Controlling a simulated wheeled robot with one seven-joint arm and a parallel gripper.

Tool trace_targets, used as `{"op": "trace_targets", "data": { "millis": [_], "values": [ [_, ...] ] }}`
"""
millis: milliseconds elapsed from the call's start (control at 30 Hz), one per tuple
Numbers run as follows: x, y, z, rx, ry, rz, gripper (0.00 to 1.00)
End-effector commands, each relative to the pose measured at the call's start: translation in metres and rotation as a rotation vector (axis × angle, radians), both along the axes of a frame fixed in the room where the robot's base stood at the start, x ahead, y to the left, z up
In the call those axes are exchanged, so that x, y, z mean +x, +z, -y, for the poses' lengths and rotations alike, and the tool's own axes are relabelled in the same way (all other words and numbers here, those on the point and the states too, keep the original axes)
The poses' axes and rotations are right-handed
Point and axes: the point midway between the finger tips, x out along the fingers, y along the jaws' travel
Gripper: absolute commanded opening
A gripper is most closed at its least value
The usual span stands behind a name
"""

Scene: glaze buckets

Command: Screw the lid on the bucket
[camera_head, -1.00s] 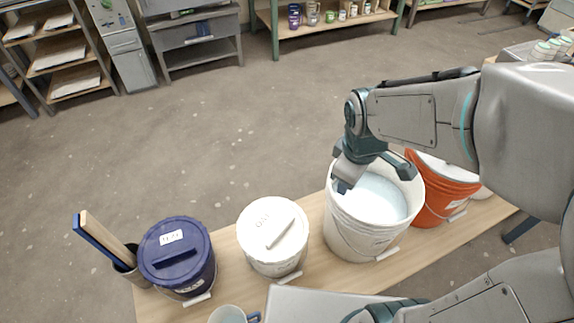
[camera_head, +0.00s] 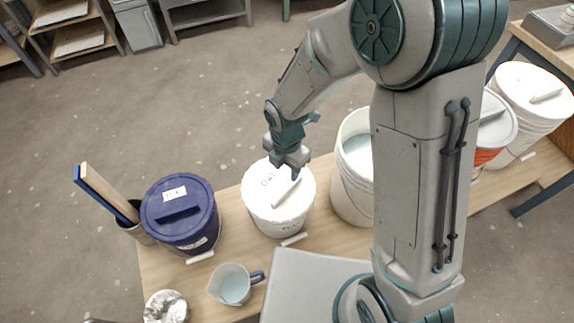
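An open white bucket (camera_head: 351,193) with pale glaze inside stands on the wooden bench, its right side hidden behind my arm. To its left, a white bucket (camera_head: 273,222) carries a white lid (camera_head: 265,197) with a raised bar handle (camera_head: 285,191). My gripper (camera_head: 291,170) points down at this lid's far side, close to the handle. Whether it touches the handle, and how far its fingers are apart, I cannot tell. A dark blue bucket with a blue lid (camera_head: 177,210) stands further left.
A jug (camera_head: 232,286), a crumpled silvery item (camera_head: 166,307) and a holder (camera_head: 137,229) with upright slats are on the left of the bench (camera_head: 190,273). Open floor lies behind.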

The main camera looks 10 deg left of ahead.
Motion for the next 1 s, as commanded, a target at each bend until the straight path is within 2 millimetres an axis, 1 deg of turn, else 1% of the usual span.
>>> {"op": "trace_targets", "data": {
  "millis": [33, 1000],
  "values": [
    [0.0, -0.005, 0.0, -0.001, 0.0, -0.001, 0.4],
    [0.0, -0.081, 0.001, 0.0, -0.004, -0.001, 0.4]
  ]
}}
